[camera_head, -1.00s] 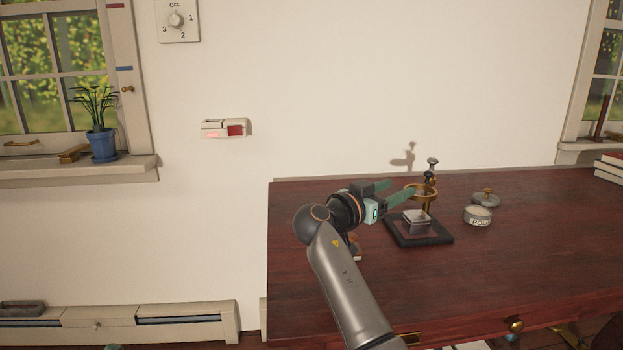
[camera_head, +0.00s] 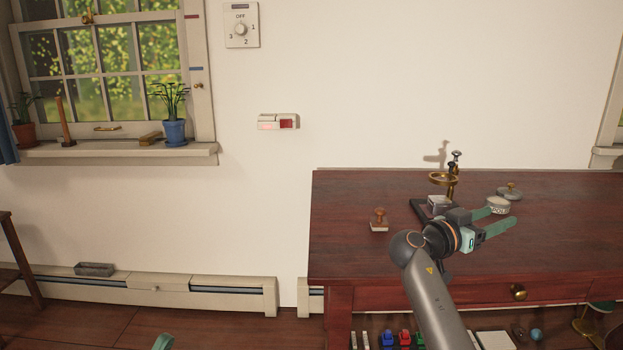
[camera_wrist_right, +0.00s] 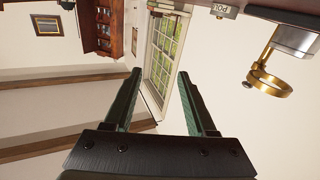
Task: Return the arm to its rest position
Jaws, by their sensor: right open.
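My right arm (camera_head: 437,290) reaches over the dark red desk (camera_head: 345,245). Its gripper (camera_head: 503,217) has two green fingers spread apart, pointing right, with nothing between them. The right wrist view also shows the open gripper (camera_wrist_right: 159,74) empty. A green tip (camera_head: 163,342) at the bottom edge looks like part of my left gripper; the rest is out of frame.
A wooden-handled stamp (camera_head: 379,220) stands left of the gripper. The wall holds a dial (camera_head: 241,25) and a red-switch box (camera_head: 278,122). Free floor lies left of the desk.

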